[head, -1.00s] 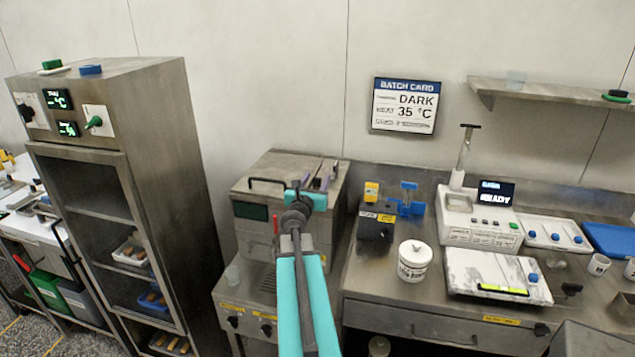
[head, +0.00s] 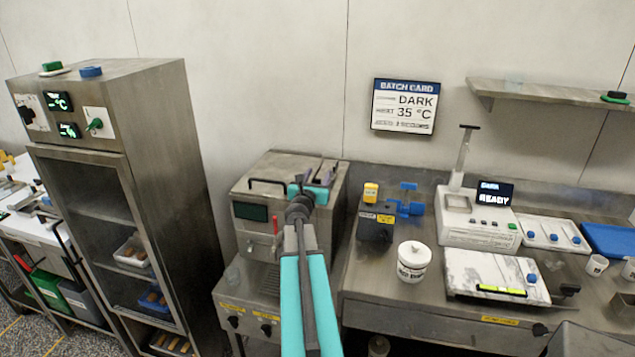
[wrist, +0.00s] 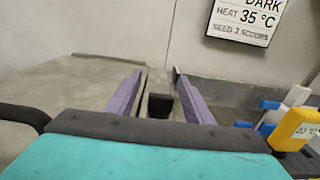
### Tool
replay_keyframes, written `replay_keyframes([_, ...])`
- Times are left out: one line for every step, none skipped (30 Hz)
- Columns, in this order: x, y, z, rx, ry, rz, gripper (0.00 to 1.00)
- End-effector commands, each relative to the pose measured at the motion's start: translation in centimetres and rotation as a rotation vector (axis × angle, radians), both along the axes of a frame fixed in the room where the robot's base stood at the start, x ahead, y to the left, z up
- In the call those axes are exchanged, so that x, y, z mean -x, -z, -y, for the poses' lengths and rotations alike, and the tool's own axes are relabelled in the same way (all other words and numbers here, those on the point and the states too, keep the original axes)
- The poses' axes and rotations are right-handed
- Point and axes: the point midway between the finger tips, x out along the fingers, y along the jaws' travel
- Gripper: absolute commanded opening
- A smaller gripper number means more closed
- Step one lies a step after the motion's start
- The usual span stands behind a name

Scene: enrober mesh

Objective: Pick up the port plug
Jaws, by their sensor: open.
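My gripper (head: 318,178) is over the top of the steel machine (head: 262,180) left of the workbench. Its two purple fingers are spread apart, and they also show in the wrist view (wrist: 160,78). A small dark block (wrist: 160,106) shows between the fingers in the wrist view, near the slot in the machine's top. It may be the port plug, but I cannot tell for sure. I see no contact between it and the fingers. In the head view my arm and gripper hide this spot.
A black box with a yellow top piece (head: 371,192) and blue parts (head: 408,205) stand right of the machine. A tall cabinet (head: 170,150) stands at left. A black handle (wrist: 22,117) lies left of my gripper.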

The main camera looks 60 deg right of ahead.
Motion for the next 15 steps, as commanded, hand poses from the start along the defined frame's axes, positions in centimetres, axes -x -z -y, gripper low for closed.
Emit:
replay_keyframes([-0.20,-0.03,0.56,0.000,0.001,0.000,0.47])
replay_keyframes([-0.24,-0.02,0.73,0.000,0.001,0.000,0.47])
replay_keyframes([-0.29,-0.01,0.92,0.000,0.001,0.000,0.47])
replay_keyframes([-0.31,-0.01,1.04,0.000,0.001,0.000,0.47])
replay_keyframes([-0.34,0.00,1.12,0.000,0.001,0.000,0.47])
replay_keyframes([-0.35,0.00,1.21,0.000,0.001,0.000,0.47])
replay_keyframes([-0.35,0.01,1.24,0.000,0.001,0.000,0.47])
replay_keyframes([-0.36,0.01,1.26,0.000,0.001,0.000,0.47])
replay_keyframes([-0.36,0.02,1.25,0.000,0.001,0.000,0.47])
replay_keyframes([-0.35,0.02,1.24,0.000,0.001,0.000,0.47])
replay_keyframes([-0.35,0.02,1.23,0.000,0.001,0.000,0.47])
replay_keyframes([-0.35,0.02,1.22,0.000,0.000,0.000,0.47])
replay_keyframes([-0.35,0.02,1.22,0.000,0.000,0.000,0.47])
replay_keyframes([-0.34,0.01,1.21,0.000,0.000,0.000,0.47])
replay_keyframes([-0.35,0.01,1.21,0.000,0.000,0.000,0.47])
